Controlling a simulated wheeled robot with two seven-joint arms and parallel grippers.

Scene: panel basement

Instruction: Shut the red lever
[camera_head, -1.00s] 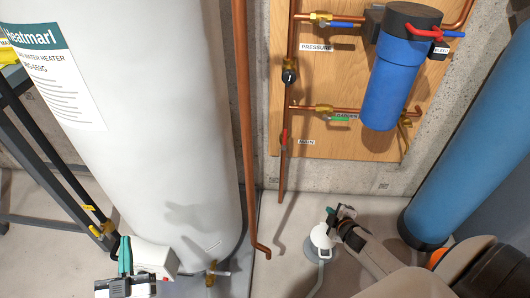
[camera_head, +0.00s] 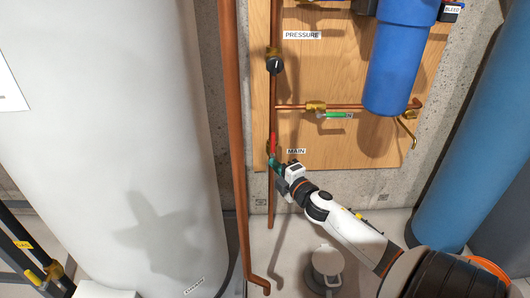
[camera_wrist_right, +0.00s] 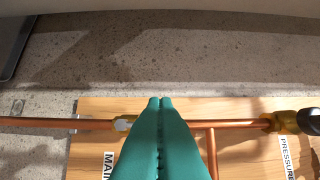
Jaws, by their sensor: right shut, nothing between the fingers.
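The red lever (camera_head: 273,143) is on the vertical copper pipe beside the MAIN label (camera_head: 296,151). Its handle stands upright, in line with the pipe. My right gripper (camera_head: 272,162) is shut and empty, with its teal fingertips at the lower part of the lever. I cannot tell whether they touch it. In the right wrist view the shut teal fingers (camera_wrist_right: 160,102) reach across the copper pipe, next to the valve's brass body (camera_wrist_right: 125,122). The red handle does not show there, and the fingers cover part of the pipe. My left gripper is out of view.
A green-handled valve (camera_head: 335,115) and a black knob (camera_head: 276,65) are above, with a blue filter housing (camera_head: 400,65) to the right. A thick copper pipe (camera_head: 235,150) and the white water heater (camera_head: 110,140) stand left. A drain (camera_head: 327,262) is on the floor.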

